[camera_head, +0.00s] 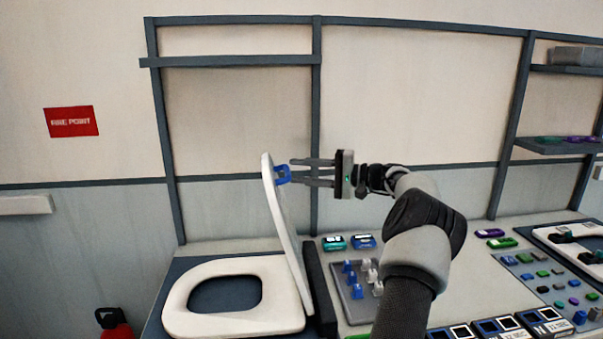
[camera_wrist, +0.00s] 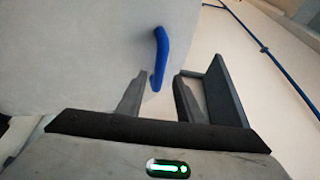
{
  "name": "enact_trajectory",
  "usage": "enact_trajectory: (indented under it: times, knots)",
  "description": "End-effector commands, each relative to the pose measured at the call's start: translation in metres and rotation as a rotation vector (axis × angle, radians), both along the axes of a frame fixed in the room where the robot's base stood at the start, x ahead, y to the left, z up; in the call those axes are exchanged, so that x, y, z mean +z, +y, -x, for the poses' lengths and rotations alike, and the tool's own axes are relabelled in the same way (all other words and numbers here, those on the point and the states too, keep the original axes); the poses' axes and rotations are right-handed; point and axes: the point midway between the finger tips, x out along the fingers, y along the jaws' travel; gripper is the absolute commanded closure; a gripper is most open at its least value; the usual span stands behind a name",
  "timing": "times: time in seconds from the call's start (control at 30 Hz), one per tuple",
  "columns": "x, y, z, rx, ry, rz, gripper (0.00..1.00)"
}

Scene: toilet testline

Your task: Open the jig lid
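The jig is a white toilet seat (camera_head: 190,318) on a dark base at the lower left of the head view. Its white lid (camera_head: 283,225) stands up near vertical, leaning slightly left at the top. A blue handle (camera_head: 283,174) sits near the lid's top edge. My gripper (camera_head: 292,172) points left, with its fingertips at the handle. In the wrist view the fingers (camera_wrist: 160,95) are spread apart, with the blue handle (camera_wrist: 159,58) just beyond the gap, nearer the left finger. The lid's surface (camera_wrist: 75,60) fills the upper left. I cannot tell whether a finger touches the handle.
A grey tray (camera_head: 350,303) with blue and white pegs stands right of the seat. Small boxed items (camera_head: 334,243) lie behind it. More fixtures and a second white seat (camera_head: 575,240) are at the right. A frame post (camera_head: 316,120) rises behind the gripper.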

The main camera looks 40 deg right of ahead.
Motion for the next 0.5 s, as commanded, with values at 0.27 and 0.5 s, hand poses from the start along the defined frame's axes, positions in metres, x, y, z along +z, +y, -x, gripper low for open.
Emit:
enact_trajectory:
  times: [0.27, 0.5]
  knots:
    - [-0.001, 0.000, 0.001, 0.000, 0.002, 0.000, 0.68]
    - [-0.001, -0.016, 0.026, -0.003, 0.001, 0.000, 0.68]
